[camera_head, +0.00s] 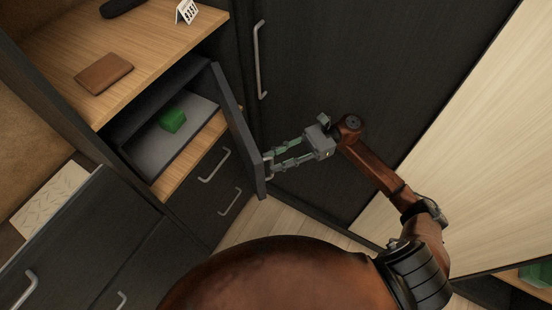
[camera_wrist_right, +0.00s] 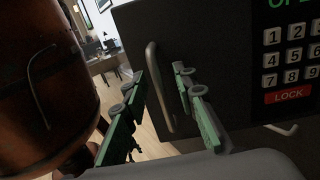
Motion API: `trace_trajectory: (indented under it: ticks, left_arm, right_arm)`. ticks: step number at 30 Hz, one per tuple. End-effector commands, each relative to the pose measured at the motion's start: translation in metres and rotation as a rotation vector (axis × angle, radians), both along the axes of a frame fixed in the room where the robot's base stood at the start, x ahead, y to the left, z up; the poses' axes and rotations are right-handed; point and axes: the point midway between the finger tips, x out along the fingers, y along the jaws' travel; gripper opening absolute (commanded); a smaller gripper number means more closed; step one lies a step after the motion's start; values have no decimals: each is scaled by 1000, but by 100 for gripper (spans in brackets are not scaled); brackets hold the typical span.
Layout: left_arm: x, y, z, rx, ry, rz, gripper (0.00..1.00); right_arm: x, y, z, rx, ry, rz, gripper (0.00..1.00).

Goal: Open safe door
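The dark safe door (camera_head: 236,125) stands swung wide open from the safe (camera_head: 150,150), with a green object (camera_head: 172,119) visible inside. In the right wrist view, the door's front (camera_wrist_right: 222,45) carries a grey bar handle (camera_wrist_right: 157,85) and a keypad (camera_wrist_right: 291,55). My right gripper (camera_head: 270,162) is at the door's outer edge. In its wrist view the two green fingers (camera_wrist_right: 160,75) are apart, with the handle showing between them. I cannot tell whether either finger touches it. My left gripper is not in view.
A wooden shelf above the safe holds a brown wallet (camera_head: 104,74) and a small white card (camera_head: 187,11). Drawers with handles (camera_head: 214,165) lie below the safe. A tall dark wardrobe panel (camera_head: 330,70) stands behind my right arm. Some bare floor (camera_head: 275,215) shows below the door.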

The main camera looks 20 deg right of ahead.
Motion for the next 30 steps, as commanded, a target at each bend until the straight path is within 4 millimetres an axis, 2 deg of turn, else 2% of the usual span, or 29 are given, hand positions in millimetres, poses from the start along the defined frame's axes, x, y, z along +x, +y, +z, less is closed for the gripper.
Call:
trace_trajectory:
  ticks: [4,7,16,21,30]
  left_arm:
    - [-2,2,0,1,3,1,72]
    - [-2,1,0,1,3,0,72]
    - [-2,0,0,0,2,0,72]
    - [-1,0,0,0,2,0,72]
    - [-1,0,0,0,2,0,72]
  right_arm:
    - [0,0,3,0,0,1,26]
    - [0,0,13,0,-3,2,26]
    - [0,0,69,-1,-5,1,26]
    - [0,0,91,-1,-1,1,26]
    - [0,0,101,0,0,0,26]
